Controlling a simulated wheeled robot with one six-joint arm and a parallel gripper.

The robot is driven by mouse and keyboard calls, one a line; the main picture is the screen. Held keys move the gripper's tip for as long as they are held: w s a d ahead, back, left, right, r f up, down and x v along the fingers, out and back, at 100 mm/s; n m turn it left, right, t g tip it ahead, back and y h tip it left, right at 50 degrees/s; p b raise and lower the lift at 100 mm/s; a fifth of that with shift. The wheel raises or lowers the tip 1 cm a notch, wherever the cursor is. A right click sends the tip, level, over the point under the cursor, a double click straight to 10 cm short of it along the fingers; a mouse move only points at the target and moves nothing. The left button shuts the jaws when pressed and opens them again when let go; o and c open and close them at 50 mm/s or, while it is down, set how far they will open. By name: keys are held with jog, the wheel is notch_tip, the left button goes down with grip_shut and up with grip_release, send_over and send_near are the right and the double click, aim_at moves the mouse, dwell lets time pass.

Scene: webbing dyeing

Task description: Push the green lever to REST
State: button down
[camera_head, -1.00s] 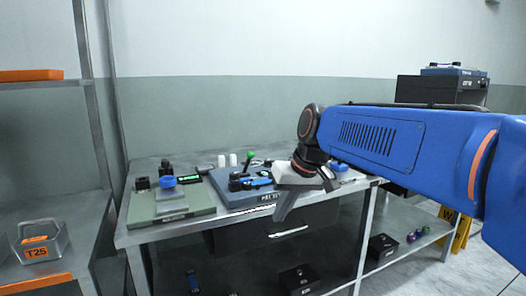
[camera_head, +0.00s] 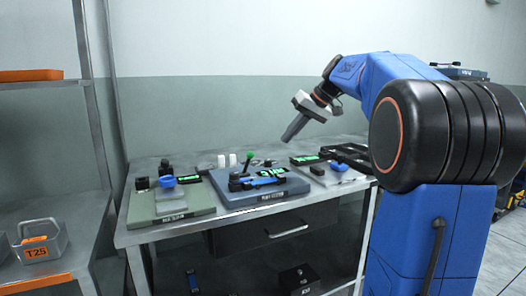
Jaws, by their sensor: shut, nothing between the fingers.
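The green lever (camera_head: 249,156) is a small green knob on a short stem. It stands on the dark blue-grey device (camera_head: 262,194) in the middle of the table. The device also bears a blue bar, dark knobs and a lit green display (camera_head: 272,172). Lettering on its front edge is too small to read surely. My gripper (camera_head: 289,137) is shut and empty. It hangs in the air above and to the right of the green lever, apart from it, with its tip pointing down and left.
A grey-green device (camera_head: 190,204) with a blue knob (camera_head: 167,181) stands left on the metal table (camera_head: 140,238). A pale device (camera_head: 345,178) stands right, partly behind my arm. White cylinders (camera_head: 227,160) stand behind. A shelf (camera_head: 60,195) with a grey bin (camera_head: 40,241) is at far left.

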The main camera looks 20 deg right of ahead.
aim_at(247, 162)
jog(key=shift+w+d+r, duration=0.4)
jog(key=shift+w+d, duration=0.15)
jog(key=shift+d, duration=0.15)
jog(key=shift+f, duration=0.1)
jog(key=x, duration=1)
jog(key=shift+a, duration=0.15)
jog(key=shift+w+a+r, duration=0.1)
jog(key=shift+a+r, duration=0.1)
jog(key=shift+a, duration=0.35)
jog(key=shift+w+a+r, duration=0.1)
jog(key=shift+a+r, duration=0.05)
jog(key=shift+a, duration=0.4)
jog(key=shift+w+a+r, duration=0.1)
jog(key=shift+w+a, duration=0.1)
jog(key=shift+a, duration=0.6)
